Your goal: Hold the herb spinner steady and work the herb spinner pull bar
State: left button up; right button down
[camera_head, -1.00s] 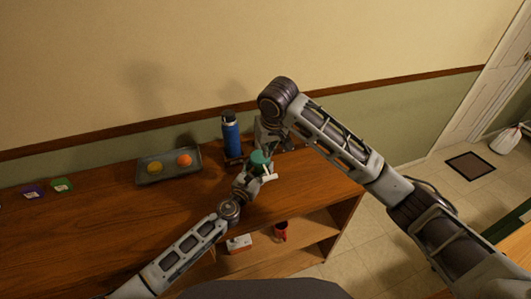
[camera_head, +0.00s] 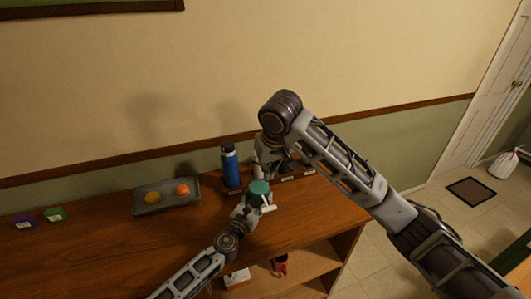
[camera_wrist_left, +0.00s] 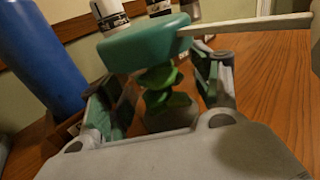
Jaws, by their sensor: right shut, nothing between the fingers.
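The herb spinner (camera_head: 259,188) has a green lid and stands on the wooden counter. In the left wrist view its lid (camera_wrist_left: 147,42) sits above a clear body with green leaves inside. Its white pull bar (camera_head: 268,203) sticks out to the right from the lid; its stem also shows in the left wrist view (camera_wrist_left: 245,26). My left gripper (camera_head: 254,203) has one finger on each side of the spinner's body (camera_wrist_left: 165,102) and appears closed on it. My right gripper (camera_head: 266,171) is shut and empty, just behind the lid, partly hidden by its own wrist.
A blue bottle (camera_head: 230,166) stands close behind and left of the spinner. A grey tray (camera_head: 145,208) with an orange and a yellow round item is further left. Small purple and green items (camera_head: 54,214) lie at far left. The counter's front left is clear.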

pick_arm(q)
jog(key=o, duration=0.5)
jog(key=shift+c, duration=0.2)
jog(key=shift+s, duration=0.15)
jog(key=shift+v, duration=5.85)
jog(key=shift+r, duration=0.1)
notch_tip(320, 180, up, 9)
jog(key=p, duration=0.9)
jog(key=shift+r+p, duration=0.5)
jog(key=shift+p, duration=0.1)
